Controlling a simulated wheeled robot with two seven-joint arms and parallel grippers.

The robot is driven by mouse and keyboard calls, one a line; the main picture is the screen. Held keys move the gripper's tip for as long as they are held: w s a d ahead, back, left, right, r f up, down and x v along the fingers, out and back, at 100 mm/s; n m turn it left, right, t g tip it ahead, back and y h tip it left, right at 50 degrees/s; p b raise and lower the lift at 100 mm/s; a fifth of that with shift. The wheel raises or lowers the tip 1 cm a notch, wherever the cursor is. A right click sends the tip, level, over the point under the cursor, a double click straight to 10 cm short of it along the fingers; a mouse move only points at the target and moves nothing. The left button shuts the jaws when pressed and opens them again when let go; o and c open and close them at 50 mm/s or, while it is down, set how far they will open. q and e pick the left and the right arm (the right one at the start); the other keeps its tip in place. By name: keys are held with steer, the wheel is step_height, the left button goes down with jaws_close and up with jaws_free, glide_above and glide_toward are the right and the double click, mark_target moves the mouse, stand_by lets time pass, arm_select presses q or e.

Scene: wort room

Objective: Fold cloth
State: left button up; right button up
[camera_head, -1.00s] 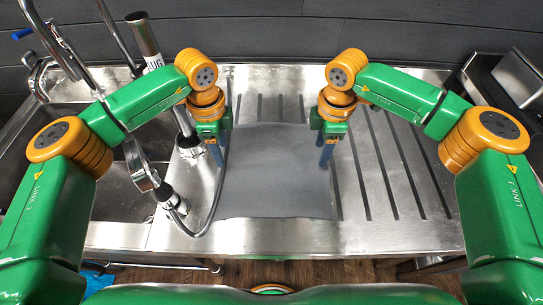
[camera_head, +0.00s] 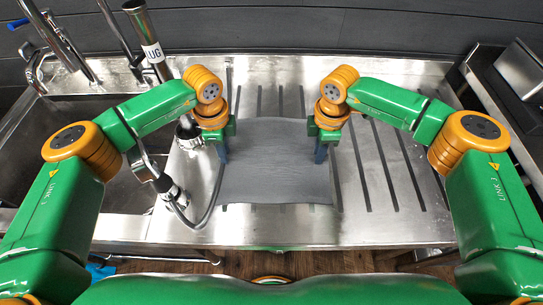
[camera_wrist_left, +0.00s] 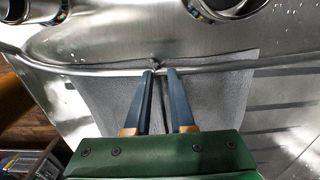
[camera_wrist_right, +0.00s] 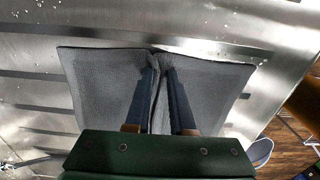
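The grey cloth (camera_head: 275,170) lies on the steel drainboard, roughly square, with its left and right sides drawn in at the grippers. My left gripper (camera_head: 224,156) is at the cloth's left edge, fingers pointing down. In the left wrist view its fingers (camera_wrist_left: 161,74) are close together on a puckered ridge of cloth (camera_wrist_left: 220,90). My right gripper (camera_head: 320,156) is at the right edge. In the right wrist view its fingers (camera_wrist_right: 158,72) pinch a similar raised ridge of cloth (camera_wrist_right: 95,85). The fingertips themselves are partly hidden by the cloth.
A sink basin (camera_head: 70,145) is left of the cloth. The grooved drainboard (camera_head: 400,185) is clear on the right. The counter's front edge (camera_head: 290,235) is just ahead of me.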

arm_select(q)
jaws_close()
arm_select(e)
jaws_close()
arm_select(q)
steer(key=shift+f, duration=0.1)
